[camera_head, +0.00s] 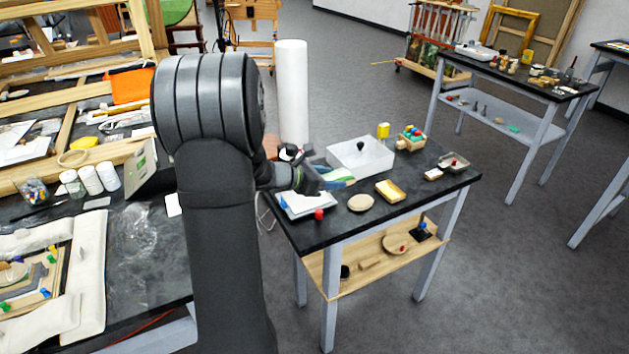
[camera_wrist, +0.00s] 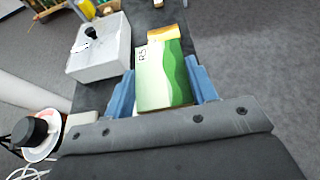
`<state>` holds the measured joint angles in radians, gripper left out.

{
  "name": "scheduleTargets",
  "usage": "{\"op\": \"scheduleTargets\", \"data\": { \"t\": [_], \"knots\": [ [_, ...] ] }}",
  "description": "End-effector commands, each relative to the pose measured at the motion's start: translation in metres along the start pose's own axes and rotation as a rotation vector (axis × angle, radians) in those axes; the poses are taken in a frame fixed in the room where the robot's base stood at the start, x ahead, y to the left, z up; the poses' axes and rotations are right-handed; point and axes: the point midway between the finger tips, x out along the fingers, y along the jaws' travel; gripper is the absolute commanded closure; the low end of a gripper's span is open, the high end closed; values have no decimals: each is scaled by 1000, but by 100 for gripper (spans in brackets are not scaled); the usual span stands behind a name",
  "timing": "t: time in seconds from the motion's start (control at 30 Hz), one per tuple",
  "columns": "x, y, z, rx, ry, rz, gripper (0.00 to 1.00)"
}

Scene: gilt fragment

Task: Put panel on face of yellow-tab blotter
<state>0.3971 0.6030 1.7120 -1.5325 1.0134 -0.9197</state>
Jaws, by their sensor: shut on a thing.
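My gripper (camera_head: 318,181) is shut on a small painted panel (camera_head: 338,180), held over the small dark table. In the wrist view the panel (camera_wrist: 165,78) has green and cream bands and a mark like "R5". Blue fingers of my gripper (camera_wrist: 163,92) flank its two sides. A pale flat pad (camera_head: 300,205), perhaps a blotter, lies below and left of the gripper, with a red knob (camera_head: 319,214) at its front edge. A yellow block (camera_head: 383,130) stands behind the white tray. I cannot tell whether it is a blotter's tab.
A white tray (camera_head: 342,152) with a dark knob in it stands behind the panel; it also shows in the wrist view (camera_wrist: 105,65). A round tan disc (camera_head: 361,202), a yellow sponge-like block (camera_head: 390,191) and a small tray (camera_head: 453,164) lie to the right. A tall white roll (camera_head: 292,90) stands behind.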

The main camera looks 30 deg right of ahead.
Motion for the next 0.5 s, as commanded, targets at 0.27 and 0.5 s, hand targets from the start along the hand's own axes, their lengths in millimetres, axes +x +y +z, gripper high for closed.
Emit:
{"op": "scheduleTargets", "data": {
  "t": [0.27,0.5],
  "knots": [
    [1,-9,8,-2,0,6,70],
    [-42,32,-11,-75,-7,189,70]
  ]
}}
